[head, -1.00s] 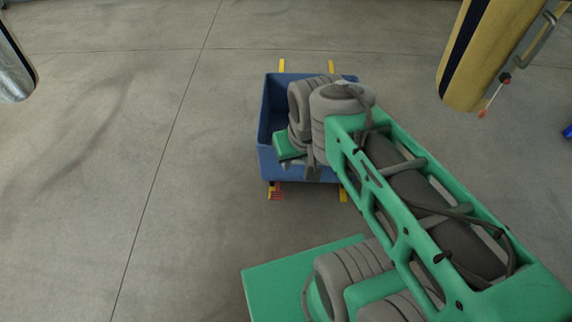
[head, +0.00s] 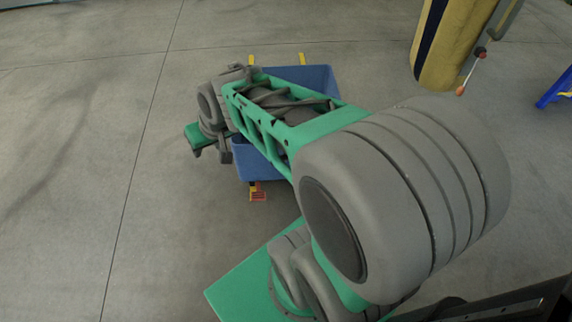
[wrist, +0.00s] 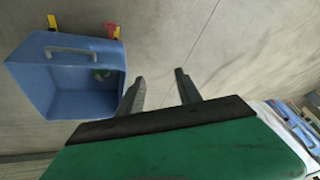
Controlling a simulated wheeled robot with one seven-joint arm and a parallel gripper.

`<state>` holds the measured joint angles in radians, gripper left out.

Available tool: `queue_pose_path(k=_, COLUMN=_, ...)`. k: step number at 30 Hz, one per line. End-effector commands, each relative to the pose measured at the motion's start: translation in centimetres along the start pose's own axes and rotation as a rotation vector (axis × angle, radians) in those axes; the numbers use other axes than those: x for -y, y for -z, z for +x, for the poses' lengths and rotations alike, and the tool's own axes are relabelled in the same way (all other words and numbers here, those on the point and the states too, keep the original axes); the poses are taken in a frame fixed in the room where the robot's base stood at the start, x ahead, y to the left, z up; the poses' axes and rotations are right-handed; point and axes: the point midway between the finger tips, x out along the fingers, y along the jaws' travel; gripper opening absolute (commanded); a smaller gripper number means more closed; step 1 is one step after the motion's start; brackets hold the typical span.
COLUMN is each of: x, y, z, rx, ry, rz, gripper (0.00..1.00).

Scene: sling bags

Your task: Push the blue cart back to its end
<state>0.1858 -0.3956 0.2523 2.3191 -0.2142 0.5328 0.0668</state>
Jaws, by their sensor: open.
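The blue cart (head: 318,78) stands on the floor near the middle of the head view, largely hidden behind my arm. In the wrist view the blue cart (wrist: 68,100) is at the left, with its open inside and a grey handle on one wall. A small green thing (wrist: 102,74) shows inside it. My gripper (wrist: 160,88) is open and empty, its two dark fingers spread over bare floor beside the cart. In the head view it sits left of the cart, its fingertips not clear.
Floor at the left is clear.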

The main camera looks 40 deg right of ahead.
Motion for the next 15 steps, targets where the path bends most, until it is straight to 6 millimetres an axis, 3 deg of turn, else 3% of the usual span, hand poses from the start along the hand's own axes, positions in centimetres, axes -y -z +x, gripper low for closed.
queue_pose_path(k=1, x=-2.6, y=-0.8, z=8.6, rx=-0.042, ry=0.047, rz=0.095, gripper=0.41)
queue_pose_path(k=3, x=-5.5, y=0.7, z=16.4, rx=-0.170, ry=0.144, rz=0.256, gripper=0.41)
queue_pose_path(k=5, x=-8.9, y=1.5, z=22.2, rx=-0.294, ry=0.224, rz=0.426, gripper=0.41)
queue_pose_path(k=6, x=-11.7, y=1.5, z=25.7, rx=-0.385, ry=0.273, rz=0.555, gripper=0.41)
queue_pose_path(k=8, x=-16.7, y=0.6, z=30.2, rx=-0.534, ry=0.330, rz=0.769, gripper=0.41)
queue_pose_path(k=10, x=-23.2, y=-1.8, z=34.1, rx=-0.718, ry=0.370, rz=1.026, gripper=0.41)
queue_pose_path(k=12, x=-29.3, y=-5.5, z=36.6, rx=-0.892, ry=0.378, rz=1.261, gripper=0.41)
queue_pose_path(k=15, x=-34.8, y=-10.3, z=37.8, rx=-1.072, ry=0.363, rz=1.490, gripper=0.41)
